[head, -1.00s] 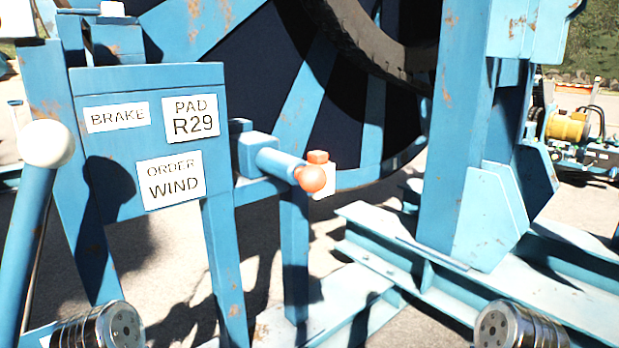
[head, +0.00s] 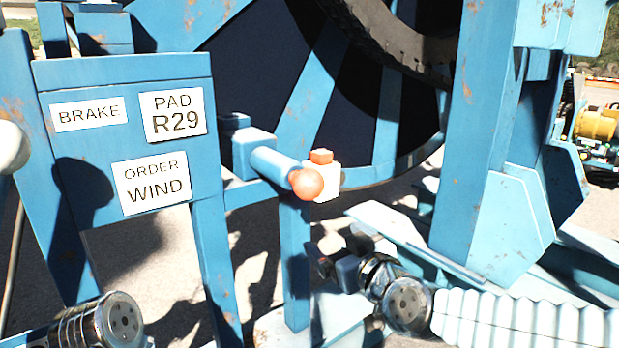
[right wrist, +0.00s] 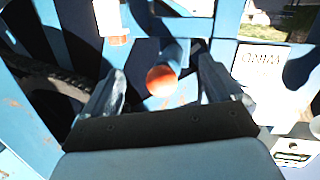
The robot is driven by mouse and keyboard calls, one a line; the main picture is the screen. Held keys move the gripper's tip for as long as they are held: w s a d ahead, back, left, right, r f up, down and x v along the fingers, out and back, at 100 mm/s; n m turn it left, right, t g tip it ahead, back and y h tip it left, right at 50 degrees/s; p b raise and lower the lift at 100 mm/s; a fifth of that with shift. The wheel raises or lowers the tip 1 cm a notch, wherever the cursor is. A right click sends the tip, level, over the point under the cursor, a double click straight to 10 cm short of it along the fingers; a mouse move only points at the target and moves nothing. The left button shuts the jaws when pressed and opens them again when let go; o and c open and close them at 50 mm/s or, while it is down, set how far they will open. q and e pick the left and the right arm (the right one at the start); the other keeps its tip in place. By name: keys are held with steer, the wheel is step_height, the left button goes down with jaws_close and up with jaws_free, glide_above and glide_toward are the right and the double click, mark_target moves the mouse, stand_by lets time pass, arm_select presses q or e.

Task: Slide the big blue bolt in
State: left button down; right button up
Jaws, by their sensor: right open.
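The big blue bolt (head: 270,163) is a thick blue cylinder with an orange ball knob (head: 307,183) on its near end. It sticks out of a blue block (head: 250,148) beside the sign panel. My right gripper (head: 322,262) is below the knob, apart from it, in the head view. In the right wrist view the open fingers (right wrist: 162,80) stand to either side of the orange knob (right wrist: 161,81), and the blue bolt (right wrist: 176,52) runs away behind it. Nothing is held. My left gripper is out of view; only part of the left arm shows.
A white block with an orange top (head: 326,178) stands just right of the knob. The blue panel (head: 100,80) bears BRAKE, PAD R29 and ORDER WIND signs. A white-knobbed lever (head: 12,146) stands at far left. A blue post (head: 480,130) rises at right before the large reel.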

steer(key=t+y, duration=0.1)
glide_toward(308, 184)
steer(key=d+f, duration=0.2)
steer(key=shift+n, duration=0.3)
steer(key=x, duration=1.3)
steer(key=shift+w+a+r, duration=0.2)
steer(key=shift+a+r, duration=0.1)
steer(key=shift+r, duration=0.1)
steer(key=shift+c, duration=0.3)
